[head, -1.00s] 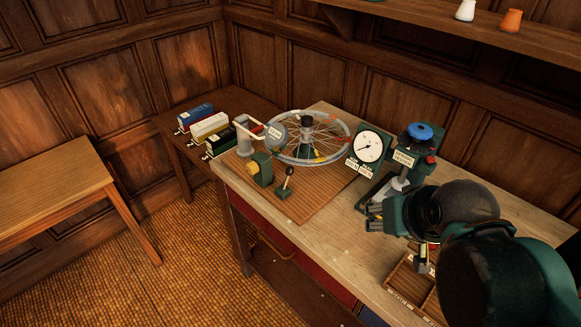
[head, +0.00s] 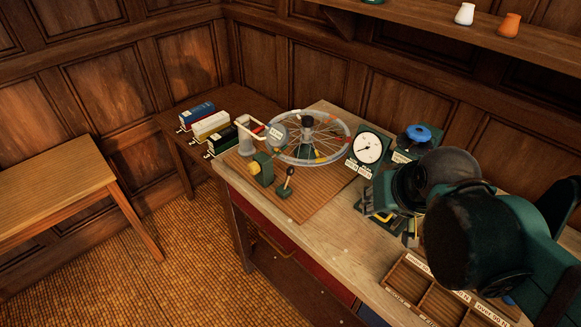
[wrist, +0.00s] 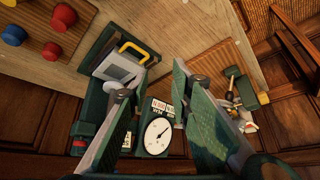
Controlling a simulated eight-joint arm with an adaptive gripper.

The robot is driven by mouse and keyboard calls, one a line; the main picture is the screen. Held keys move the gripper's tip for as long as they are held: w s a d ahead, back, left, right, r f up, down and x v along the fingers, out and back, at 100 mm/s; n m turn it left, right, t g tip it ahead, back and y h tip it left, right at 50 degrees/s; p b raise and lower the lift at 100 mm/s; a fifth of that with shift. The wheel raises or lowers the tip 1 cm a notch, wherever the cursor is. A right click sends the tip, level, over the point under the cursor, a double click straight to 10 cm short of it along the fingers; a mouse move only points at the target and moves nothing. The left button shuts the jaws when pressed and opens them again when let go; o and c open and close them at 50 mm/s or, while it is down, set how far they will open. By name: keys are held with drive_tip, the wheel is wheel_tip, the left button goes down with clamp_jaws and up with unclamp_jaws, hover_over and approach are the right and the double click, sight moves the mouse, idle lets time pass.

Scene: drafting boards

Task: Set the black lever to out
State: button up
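The black lever (head: 288,178) stands on a small green base on the wooden board, at the board's front edge. Its black knob is up, and the stalk leans a little to the right in the head view. No "out" mark is legible. The lever seems to show small in the wrist view (wrist: 231,73), right of my fingers. My gripper (wrist: 150,82) is open with nothing between its fingers. In the head view it hangs over the bench to the right of the lever, apart from it, and my wrist partly hides the fingers.
Behind the lever stand a spoked wheel (head: 339,151) and a white dial gauge (head: 368,148). A green and yellow block (head: 262,168) is close on its left. A blue-knobbed device (head: 417,135) is partly behind my arm. A compartmented wooden tray (head: 400,276) lies front right. The front bench strip is clear.

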drive_tip(key=w+a+r+g+p, duration=0.3)
drive_tip(key=w+a+r+p, duration=0.1)
drive_tip(key=w+a+p, duration=0.5)
drive_tip(key=m+g+p, duration=0.2)
drive_tip(key=g+p, duration=0.1)
drive_tip(key=p, duration=0.5)
hover_over(290, 168)
drive_tip(key=shift+d+f, duration=0.15)
drive_tip(key=shift+f, duration=0.9)
drive_tip(key=shift+d+f, duration=0.15)
drive_tip(key=shift+f, duration=0.9)
drive_tip(key=shift+f, duration=0.2)
drive_tip(key=shift+a+f, duration=0.15)
drive_tip(key=shift+f, duration=1.7)
drive_tip(key=shift+a+f, duration=0.1)
drive_tip(key=shift+f, duration=1.75)
clamp_jaws()
